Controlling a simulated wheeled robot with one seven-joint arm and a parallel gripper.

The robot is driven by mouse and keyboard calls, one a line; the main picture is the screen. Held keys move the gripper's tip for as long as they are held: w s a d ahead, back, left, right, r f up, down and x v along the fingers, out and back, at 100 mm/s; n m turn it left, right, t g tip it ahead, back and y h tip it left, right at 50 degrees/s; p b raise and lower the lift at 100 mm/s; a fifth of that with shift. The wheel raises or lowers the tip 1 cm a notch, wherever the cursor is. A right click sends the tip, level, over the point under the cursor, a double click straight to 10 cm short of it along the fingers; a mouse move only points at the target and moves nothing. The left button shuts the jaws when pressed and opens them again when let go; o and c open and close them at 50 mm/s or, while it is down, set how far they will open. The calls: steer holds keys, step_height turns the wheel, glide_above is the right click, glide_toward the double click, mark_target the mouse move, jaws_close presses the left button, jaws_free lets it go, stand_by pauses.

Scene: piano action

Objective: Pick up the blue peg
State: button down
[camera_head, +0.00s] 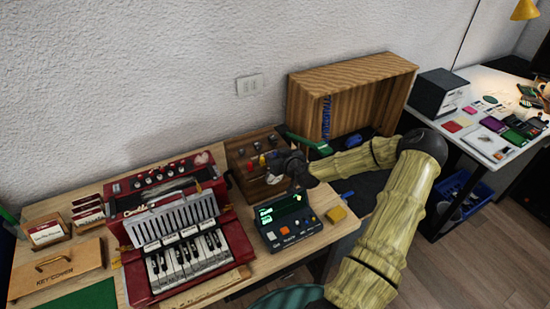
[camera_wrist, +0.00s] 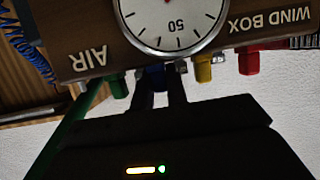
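The blue peg (camera_wrist: 153,73) sticks out of the face of the wooden wind box, just beside the round gauge in the wrist view. It sits between the green peg (camera_wrist: 119,84) and the yellow peg (camera_wrist: 204,70). My gripper (camera_wrist: 161,82) has its two dark fingers at the blue peg, one on each side, with a narrow gap between them. They hide much of the peg, and I cannot tell whether they press on it. In the head view my gripper (camera_head: 283,171) is at the front of the wind box (camera_head: 236,151), where the blue peg is not clearly visible.
A red peg (camera_wrist: 249,62) stands past the yellow one. A green hose (camera_head: 309,143) runs right from the box to a wooden cabinet (camera_head: 350,76). A dark control panel (camera_head: 288,221) lies below my gripper, and a red keyboard model (camera_head: 178,225) stands to the left.

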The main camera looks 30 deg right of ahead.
mark_target(275, 154)
stand_by(0.4)
step_height(275, 154, up, 10)
steer(key=shift+b, duration=0.6)
steer(key=shift+w+a, duration=0.1)
stand_by(0.7)
